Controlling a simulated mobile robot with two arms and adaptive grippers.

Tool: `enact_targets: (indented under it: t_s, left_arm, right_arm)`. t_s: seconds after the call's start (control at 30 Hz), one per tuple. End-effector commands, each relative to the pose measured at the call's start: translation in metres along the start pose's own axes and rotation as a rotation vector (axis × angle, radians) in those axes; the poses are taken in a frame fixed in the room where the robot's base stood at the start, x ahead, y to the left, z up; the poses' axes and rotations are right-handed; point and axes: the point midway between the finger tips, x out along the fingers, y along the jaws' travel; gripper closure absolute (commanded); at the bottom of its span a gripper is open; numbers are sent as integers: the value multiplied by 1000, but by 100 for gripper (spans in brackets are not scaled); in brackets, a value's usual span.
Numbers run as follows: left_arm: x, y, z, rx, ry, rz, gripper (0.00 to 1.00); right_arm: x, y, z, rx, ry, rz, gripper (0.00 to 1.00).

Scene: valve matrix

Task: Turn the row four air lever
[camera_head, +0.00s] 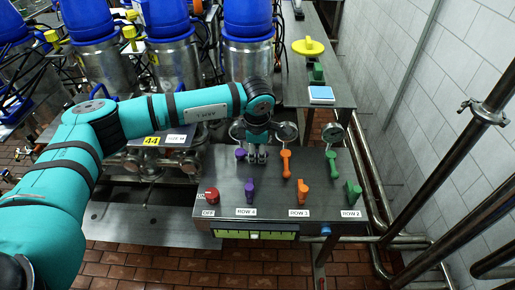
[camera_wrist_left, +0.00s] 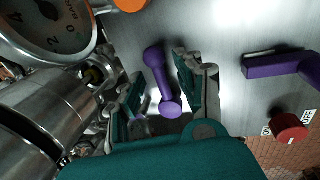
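Two purple levers are in the ROW 4 column of the grey panel (camera_head: 272,217). The upper purple lever (camera_head: 240,154) is beside a gauge, and the lower purple lever (camera_head: 249,190) stands above the ROW 4 label (camera_head: 246,212). My left gripper (camera_head: 257,158) is over the upper one and partly hides it. In the left wrist view, the upper purple lever (camera_wrist_left: 160,78) lies between the open fingers of my left gripper (camera_wrist_left: 163,98), with gaps on both sides. The lower purple lever (camera_wrist_left: 278,65) is off to the right there. My right gripper is not in view.
A red OFF knob (camera_head: 211,195) is at the panel's left. Orange levers (camera_head: 286,162) and green levers (camera_head: 332,165) stand to the right. A round gauge (camera_wrist_left: 48,25) and a steel pipe (camera_wrist_left: 40,110) are close to the left gripper.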

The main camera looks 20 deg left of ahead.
Motion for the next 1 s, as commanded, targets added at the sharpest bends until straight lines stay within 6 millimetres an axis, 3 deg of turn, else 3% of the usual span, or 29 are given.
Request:
enact_targets:
  t_s: [0.07,0.33,1.0]
  left_arm:
    - [0,0,0,0,0,0,65]
    - [-1,0,0,0,-1,1,100]
    - [-1,6,-2,13,-7,5,100]
  right_arm:
    - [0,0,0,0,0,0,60]
    - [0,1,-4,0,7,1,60]
    - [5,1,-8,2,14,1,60]
